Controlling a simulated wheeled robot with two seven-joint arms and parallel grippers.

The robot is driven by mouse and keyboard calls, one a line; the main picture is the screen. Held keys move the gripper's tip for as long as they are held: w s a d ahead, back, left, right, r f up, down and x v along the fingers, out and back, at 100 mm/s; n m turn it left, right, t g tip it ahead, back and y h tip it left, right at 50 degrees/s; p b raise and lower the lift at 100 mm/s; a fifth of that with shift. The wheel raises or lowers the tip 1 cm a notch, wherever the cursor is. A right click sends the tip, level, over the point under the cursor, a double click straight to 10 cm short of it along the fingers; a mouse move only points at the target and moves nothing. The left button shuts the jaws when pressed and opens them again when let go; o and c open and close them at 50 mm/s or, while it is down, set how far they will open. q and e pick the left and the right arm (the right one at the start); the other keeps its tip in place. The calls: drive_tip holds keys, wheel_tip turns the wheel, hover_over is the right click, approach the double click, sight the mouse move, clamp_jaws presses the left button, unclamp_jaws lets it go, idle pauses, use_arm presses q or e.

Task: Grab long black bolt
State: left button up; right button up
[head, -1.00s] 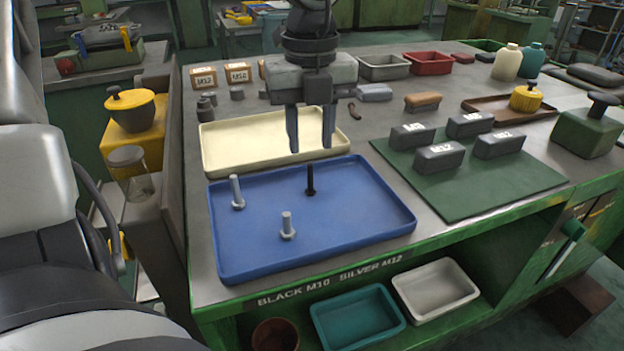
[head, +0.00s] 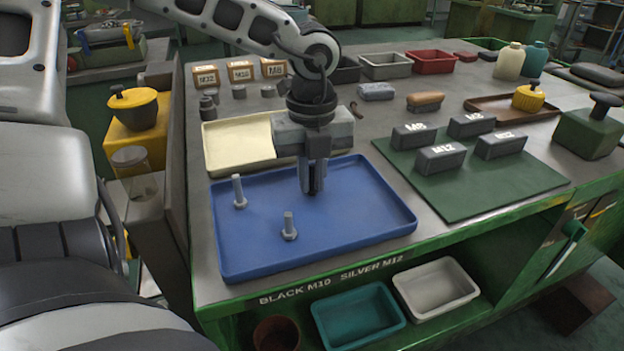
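The long black bolt (head: 313,188) stands in the blue tray (head: 370,215), near its back middle. Most of it is hidden between my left gripper's fingers. My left gripper (head: 312,188) points straight down over the tray, with its fingers drawn together around the bolt's shank. The bolt's lower end shows dark between the fingertips, at about tray level. Two silver bolts stand upright in the same tray, one at the left (head: 239,192) and one nearer the front (head: 289,227). My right gripper is not in view.
A cream tray (head: 225,150) lies behind the blue one, partly covered by my gripper. A green mat (head: 470,190) with several grey labelled blocks is to the right. A teal bin (head: 357,318) and a white bin (head: 436,288) sit on the shelf below.

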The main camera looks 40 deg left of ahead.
use_arm(q)
clamp_jaws()
